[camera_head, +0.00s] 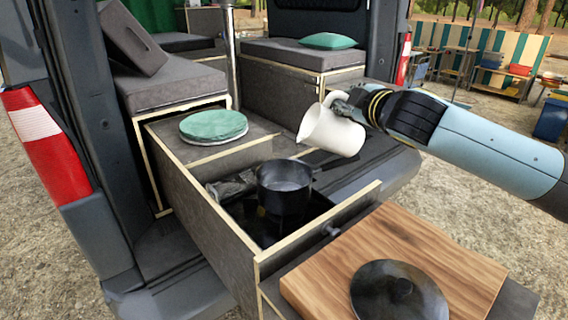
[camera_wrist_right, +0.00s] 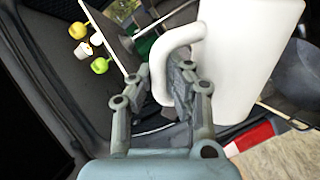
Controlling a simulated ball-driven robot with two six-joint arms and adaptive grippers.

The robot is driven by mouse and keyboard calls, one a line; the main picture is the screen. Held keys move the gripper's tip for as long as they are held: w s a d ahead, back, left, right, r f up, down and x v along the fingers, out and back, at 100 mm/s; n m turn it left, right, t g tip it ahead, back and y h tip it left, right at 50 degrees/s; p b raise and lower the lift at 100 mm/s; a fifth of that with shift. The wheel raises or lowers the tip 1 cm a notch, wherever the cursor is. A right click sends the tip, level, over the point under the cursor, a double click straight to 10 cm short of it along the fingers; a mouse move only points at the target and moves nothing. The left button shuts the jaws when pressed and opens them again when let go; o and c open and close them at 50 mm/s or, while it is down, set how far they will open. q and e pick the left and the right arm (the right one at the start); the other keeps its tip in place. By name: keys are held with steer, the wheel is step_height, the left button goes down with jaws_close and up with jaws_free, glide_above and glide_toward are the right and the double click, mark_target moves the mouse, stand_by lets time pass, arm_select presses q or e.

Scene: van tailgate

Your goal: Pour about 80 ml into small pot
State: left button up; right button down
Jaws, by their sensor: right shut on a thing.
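A small dark pot (camera_head: 285,183) stands in the open drawer, on what looks like a black stove. Its inside looks grey; I cannot tell whether it holds liquid. My right gripper (camera_head: 350,105) is shut on the handle of a white jug (camera_head: 331,132). The jug is held up behind and to the right of the pot, tilted with its spout toward the left. In the right wrist view the gripper (camera_wrist_right: 160,95) closes around the handle of the jug (camera_wrist_right: 240,60). No stream shows between jug and pot. My left gripper is not in view.
A wooden board (camera_head: 330,275) with a black lid (camera_head: 398,292) lies at the front right. The drawer's front wall (camera_head: 318,228) rises beside the pot. Green round plates (camera_head: 213,125) sit on the box behind.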

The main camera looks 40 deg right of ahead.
mark_target(361, 128)
steer(key=shift+s+d+f+m+y, duration=0.15)
steer(key=shift+s+d+m+y, duration=0.25)
steer(key=shift+d+m, duration=0.55)
steer(key=shift+s+d+f+m+t, duration=0.15)
steer(key=shift+s+d+m+t, duration=0.2)
steer(key=shift+m, duration=0.3)
steer(key=shift+d+f+m, duration=0.2)
steer(key=shift+d+m, duration=0.05)
steer(key=shift+m, duration=0.15)
steer(key=shift+s+d+f+m+t, duration=0.25)
steer(key=shift+s+d+m, duration=0.25)
steer(key=shift+d+m, duration=0.25)
steer(key=shift+d, duration=0.1)
steer(key=s+d+f+m+t+b, duration=0.1)
steer(key=s+d+f+m+b, duration=0.1)
steer(key=d+f+m+b, duration=0.2)
steer(key=shift+s+f+m+t+b, duration=0.2)
steer(key=shift+m+t+b, duration=0.1)
steer(key=shift+m, duration=0.35)
